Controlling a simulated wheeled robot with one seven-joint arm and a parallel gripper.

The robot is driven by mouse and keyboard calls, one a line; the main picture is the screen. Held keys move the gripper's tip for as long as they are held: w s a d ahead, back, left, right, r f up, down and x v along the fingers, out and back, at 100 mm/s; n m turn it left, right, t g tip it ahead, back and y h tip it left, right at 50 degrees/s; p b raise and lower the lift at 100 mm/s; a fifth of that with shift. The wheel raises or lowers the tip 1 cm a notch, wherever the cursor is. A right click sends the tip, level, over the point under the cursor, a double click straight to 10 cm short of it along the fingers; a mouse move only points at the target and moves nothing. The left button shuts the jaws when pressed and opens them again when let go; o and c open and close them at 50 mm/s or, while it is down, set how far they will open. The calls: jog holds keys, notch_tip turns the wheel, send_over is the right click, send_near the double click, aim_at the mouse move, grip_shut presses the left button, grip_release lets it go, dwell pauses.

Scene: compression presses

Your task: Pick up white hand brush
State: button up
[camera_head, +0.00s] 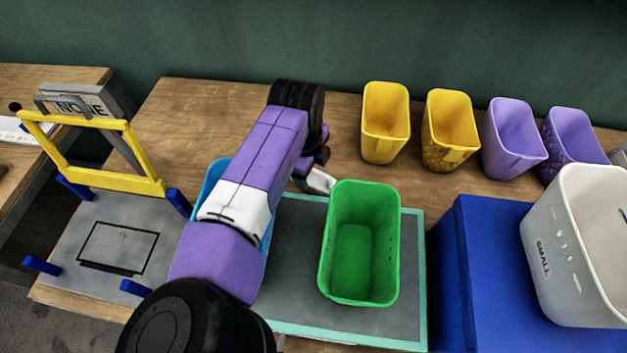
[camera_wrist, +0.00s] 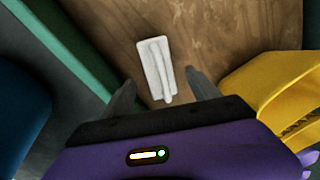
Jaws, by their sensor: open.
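The white hand brush (camera_wrist: 156,68) lies on the wooden table in the wrist view, ahead of my gripper and roughly between the lines of its two fingers. In the head view a white piece of it (camera_head: 319,181) shows beside my wrist, behind the green bin; the rest is hidden by my arm. My gripper (camera_wrist: 160,85) is open and empty, its two grey fingers apart. In the head view my gripper (camera_head: 318,170) is mostly hidden behind my arm. I cannot tell how high the fingertips are above the table.
A green bin (camera_head: 335,240) stands on the teal-edged grey mat (camera_head: 415,290), with a blue bin (camera_head: 214,175) partly behind my arm. Yellow bins (camera_head: 385,150) and purple bins (camera_head: 512,150) line the back. A white bin (camera_head: 560,280) sits on a blue block (camera_head: 475,270) at right.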

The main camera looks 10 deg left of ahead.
aim_at(314, 179)
jog(key=f, duration=0.3)
jog(key=f+p, duration=0.1)
jog(key=f, duration=0.1)
jog(key=shift+w+d, duration=0.2)
jog(key=shift+w, duration=0.1)
grip_shut()
jog(key=shift+r, duration=0.15)
notch_tip(314, 179, up, 20)
jog(key=b, duration=0.1)
jog(key=shift+b, duration=0.35)
